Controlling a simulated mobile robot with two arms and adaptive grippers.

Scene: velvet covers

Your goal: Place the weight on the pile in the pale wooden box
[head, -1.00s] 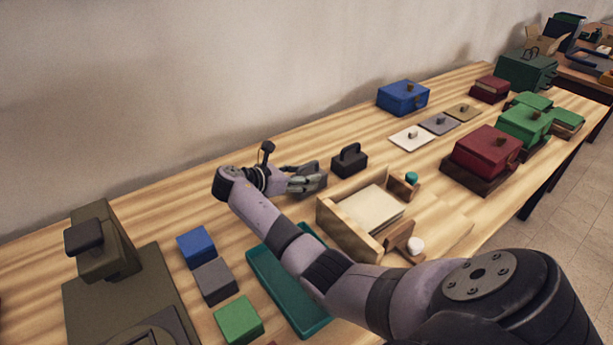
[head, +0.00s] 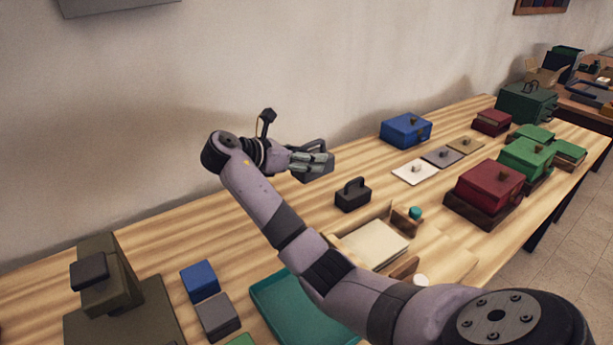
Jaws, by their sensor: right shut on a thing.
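My right gripper (head: 308,158) is shut on a dark grey weight (head: 319,174) with a handle and holds it in the air, above the back of the table. Its fingers hide part of the weight. A second, similar dark weight (head: 352,197) with a loop handle stands on the table, below and to the right of the held one. The pale wooden box (head: 381,213) is in front of it, with a pile of cream sheets (head: 372,243) inside. My right forearm hides the box's near left part. My left gripper is not in view.
A teal tray (head: 290,310) lies left of the box, partly under my arm. Blue (head: 200,281) and grey (head: 217,315) blocks and an olive press-like device (head: 105,280) are at left. Lidded boxes, such as a red one (head: 488,187), stand at right.

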